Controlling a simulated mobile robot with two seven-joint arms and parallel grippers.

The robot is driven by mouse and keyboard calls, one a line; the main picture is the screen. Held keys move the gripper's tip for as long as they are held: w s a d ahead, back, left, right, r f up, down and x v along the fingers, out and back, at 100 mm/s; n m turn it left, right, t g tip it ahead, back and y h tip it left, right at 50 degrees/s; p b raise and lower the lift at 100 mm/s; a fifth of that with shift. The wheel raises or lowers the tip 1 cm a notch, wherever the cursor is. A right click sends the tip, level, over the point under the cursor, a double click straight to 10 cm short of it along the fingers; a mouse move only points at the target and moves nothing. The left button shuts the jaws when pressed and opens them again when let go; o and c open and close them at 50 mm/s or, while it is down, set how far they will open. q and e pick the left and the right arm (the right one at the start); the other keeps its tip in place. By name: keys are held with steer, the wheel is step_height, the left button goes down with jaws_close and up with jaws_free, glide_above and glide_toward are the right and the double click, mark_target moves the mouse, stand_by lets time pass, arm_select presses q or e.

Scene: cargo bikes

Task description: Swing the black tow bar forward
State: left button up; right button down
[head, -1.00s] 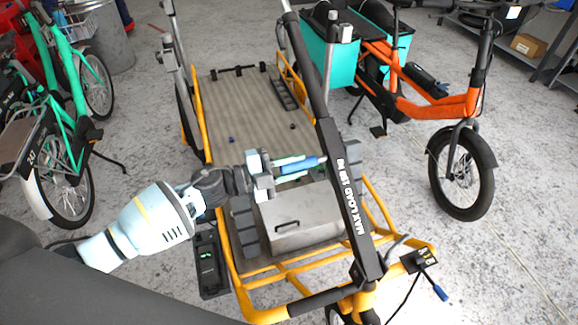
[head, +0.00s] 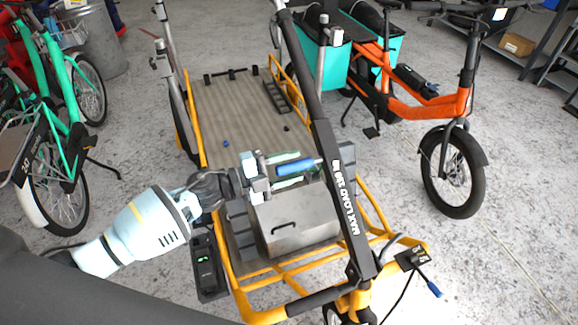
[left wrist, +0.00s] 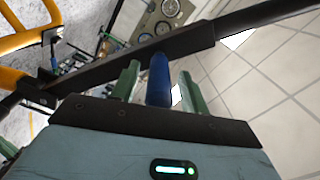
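The black tow bar (head: 338,185), marked MAX LOAD, rises steeply from the front of the yellow cargo bike frame. It also crosses the left wrist view (left wrist: 150,54). A blue handle (head: 297,167) sticks out from its left side. My left gripper (head: 296,168) comes in from the left with its green fingers on either side of the handle. In the left wrist view (left wrist: 160,80) the blue handle (left wrist: 159,82) stands between the fingers with a gap on each side. The gripper looks open. My right gripper is not in view.
A grey box (head: 295,222) sits on the cargo bike just below the gripper. The wooden cargo deck (head: 235,110) lies behind. An orange bike (head: 415,100) stands at right, green bikes (head: 62,140) at left. The floor at lower right is clear.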

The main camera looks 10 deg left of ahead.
arm_select(q)
steer(key=shift+b+v, duration=0.45)
steer(key=shift+v, duration=3.45)
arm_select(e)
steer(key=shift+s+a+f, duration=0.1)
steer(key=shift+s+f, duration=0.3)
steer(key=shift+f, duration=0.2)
arm_select(q)
steer(key=s+f+n+y+p, duration=0.1)
steer(key=s+f+n+y, duration=0.3)
steer(key=s+f+n, duration=0.3)
steer(key=s+a+f+n+y+p, duration=0.1)
steer(key=s+f+n+y, duration=0.3)
steer(key=s, duration=1)
steer(key=s+a+f+n+g+y+p, duration=0.1)
steer(key=s+f+n+y, duration=0.4)
steer(key=s+f+n, duration=0.5)
steer(key=shift+s+f+n+p, duration=0.2)
steer(key=shift+s+n+p, duration=0.2)
steer(key=shift+s+n, duration=0.4)
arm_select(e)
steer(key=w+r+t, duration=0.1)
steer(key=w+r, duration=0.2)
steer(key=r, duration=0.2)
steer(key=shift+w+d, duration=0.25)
arm_select(q)
steer(key=shift+w+a, duration=0.1)
steer(key=shift+w, duration=0.1)
